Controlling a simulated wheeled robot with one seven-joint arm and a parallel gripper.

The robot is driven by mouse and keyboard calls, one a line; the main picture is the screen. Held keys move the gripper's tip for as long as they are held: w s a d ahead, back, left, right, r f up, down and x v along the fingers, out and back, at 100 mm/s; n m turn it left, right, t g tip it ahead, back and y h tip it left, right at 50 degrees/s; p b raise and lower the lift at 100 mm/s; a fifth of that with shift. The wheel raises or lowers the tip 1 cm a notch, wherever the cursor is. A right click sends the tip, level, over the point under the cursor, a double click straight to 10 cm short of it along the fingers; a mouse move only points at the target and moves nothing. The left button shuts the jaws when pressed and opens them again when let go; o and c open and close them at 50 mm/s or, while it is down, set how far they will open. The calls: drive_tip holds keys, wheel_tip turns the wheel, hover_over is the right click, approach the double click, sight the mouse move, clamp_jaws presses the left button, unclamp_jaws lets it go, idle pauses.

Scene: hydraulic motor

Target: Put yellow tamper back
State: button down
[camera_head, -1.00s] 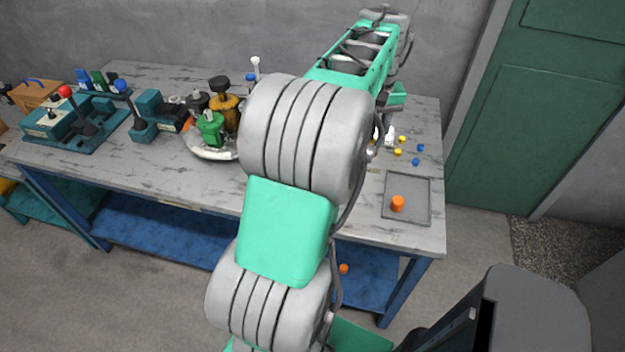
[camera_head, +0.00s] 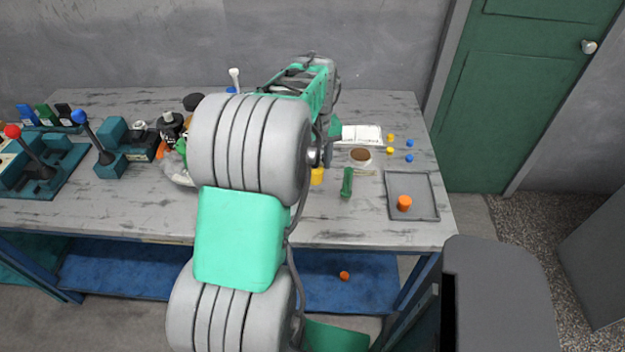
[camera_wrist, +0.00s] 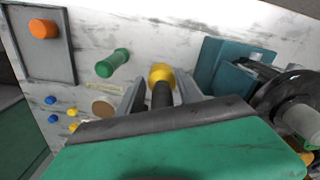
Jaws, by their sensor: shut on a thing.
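The yellow tamper (camera_wrist: 161,74) shows in the wrist view as a yellow round end on a dark shaft. The shaft sits between the two fingers of my gripper (camera_wrist: 162,91), which is shut on it. In the head view, a small yellow piece (camera_head: 317,176) shows beside my arm above the table, and my arm hides the gripper there. I cannot tell whether the tamper touches the table.
A green cylinder (camera_head: 347,183) lies right of the tamper. A grey tray (camera_head: 430,212) holds an orange cylinder (camera_head: 404,203). A brown-topped round container (camera_head: 360,156), a white open item (camera_head: 362,135) and small blue and yellow pieces are behind. Teal blocks (camera_wrist: 232,66) are nearby.

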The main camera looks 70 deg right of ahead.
sight(316, 170)
wheel_tip(316, 170, down, 5)
drive_tip(key=shift+f, duration=0.1)
drive_tip(key=shift+f, duration=0.15)
drive_tip(key=c, duration=0.8)
unclamp_jaws()
wheel_tip(316, 170, up, 12)
drive_tip(key=shift+a+r, duration=0.1)
drive_tip(key=shift+r, duration=0.05)
drive_tip(key=shift+w, duration=0.1)
